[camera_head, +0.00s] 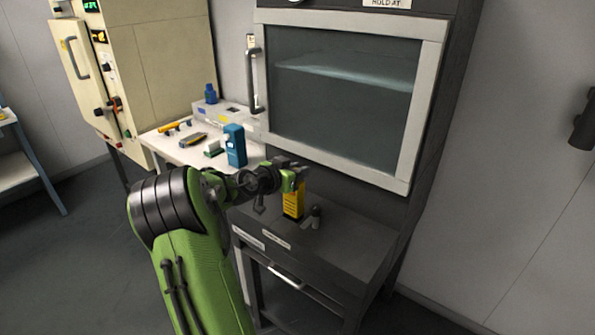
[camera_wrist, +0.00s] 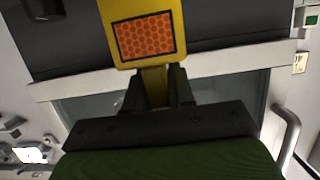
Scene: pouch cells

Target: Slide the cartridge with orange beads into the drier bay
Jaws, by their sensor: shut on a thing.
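The yellow cartridge (camera_head: 293,207) hangs upright below my gripper (camera_head: 298,178), over the dark ledge in front of the windowed cabinet. Whether its lower end touches the ledge cannot be told. In the wrist view, my gripper (camera_wrist: 156,82) is shut on the narrow yellow handle of the cartridge (camera_wrist: 178,54). The cartridge's window, full of orange beads, faces the camera there. A small grey fitting (camera_head: 316,212) stands on the ledge just right of the cartridge. I cannot make out the drier bay's opening; the cartridge and gripper may cover it.
The cabinet's framed glass window (camera_head: 340,95) rises behind the ledge (camera_head: 340,245). The ledge's right part is clear.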

